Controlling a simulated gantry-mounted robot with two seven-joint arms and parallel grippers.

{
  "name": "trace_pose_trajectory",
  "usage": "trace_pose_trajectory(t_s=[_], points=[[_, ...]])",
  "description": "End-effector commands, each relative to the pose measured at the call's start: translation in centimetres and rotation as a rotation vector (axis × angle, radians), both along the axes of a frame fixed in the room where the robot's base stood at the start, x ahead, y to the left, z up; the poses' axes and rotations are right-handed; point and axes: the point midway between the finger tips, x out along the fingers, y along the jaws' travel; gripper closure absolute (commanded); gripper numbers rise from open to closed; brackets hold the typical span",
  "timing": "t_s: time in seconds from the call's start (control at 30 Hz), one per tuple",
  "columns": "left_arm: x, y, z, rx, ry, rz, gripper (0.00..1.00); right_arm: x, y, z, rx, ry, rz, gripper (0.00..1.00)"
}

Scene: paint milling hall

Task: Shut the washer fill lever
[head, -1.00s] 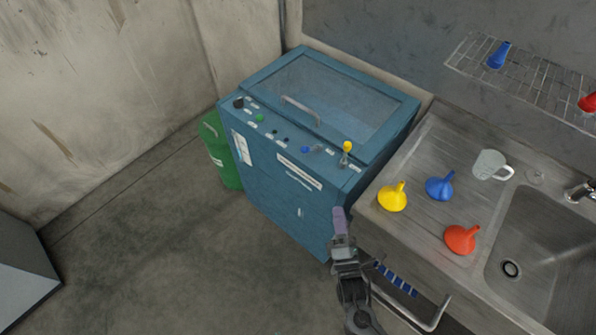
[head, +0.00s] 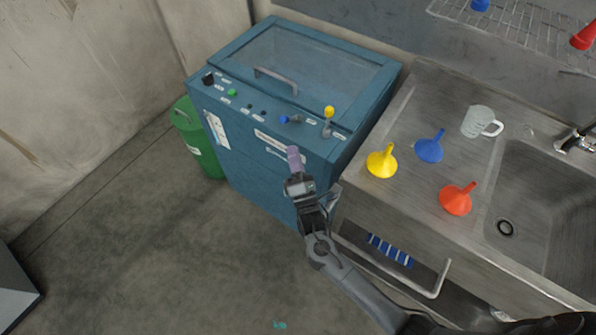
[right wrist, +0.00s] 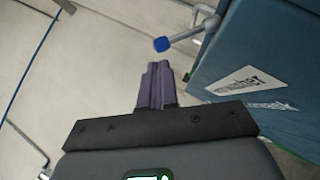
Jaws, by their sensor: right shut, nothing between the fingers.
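The blue washer (head: 255,165) stands against the back wall, with a control panel along its front top edge. A blue-knobbed lever (head: 288,119) on this panel lies over to the left; its blue knob also shows in the right wrist view (right wrist: 161,44). Beside it a yellow-knobbed lever (head: 328,114) stands upright. I cannot read which one is the fill lever. My right gripper (head: 293,158), with purple fingers, is shut and empty in front of the panel, below the blue lever. In the right wrist view its fingers (right wrist: 155,85) are apart from the blue knob.
A steel sink counter (head: 400,185) adjoins the washer on the right, bearing yellow (head: 382,162), blue (head: 430,148) and red (head: 457,199) funnels and a clear jug (head: 479,121). A towel rail (head: 400,270) juts below it. A green drum (head: 190,140) stands left.

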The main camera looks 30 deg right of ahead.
Motion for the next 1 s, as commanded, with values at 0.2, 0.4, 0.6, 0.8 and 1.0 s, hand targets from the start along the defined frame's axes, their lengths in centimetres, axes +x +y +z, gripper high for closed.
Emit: trace_pose_trajectory(t_s=[0.2, 0.4, 0.6, 0.8, 1.0], points=[[0.0, -0.2, -0.3, -0.008, 0.000, 0.006, 0.50, 3.3, -0.6, 1.6, 0.001, -0.002, 0.000, 1.00], [0.0, -0.3, -0.4, -0.012, 0.001, 0.008, 0.50, 5.0, -0.9, 2.4, 0.000, 0.000, 0.000, 1.00], [0.0, -0.2, -0.5, -0.011, 0.001, 0.007, 0.50, 5.6, -1.0, 2.6, -0.001, 0.001, 0.002, 1.00], [0.0, -0.1, -0.5, -0.004, 0.001, 0.003, 0.50, 5.6, -1.0, 2.7, 0.000, 0.002, 0.001, 1.00], [0.0, 0.0, -0.4, 0.002, 0.002, -0.001, 0.50, 5.5, -1.1, 2.8, 0.003, 0.002, 0.000, 1.00]])
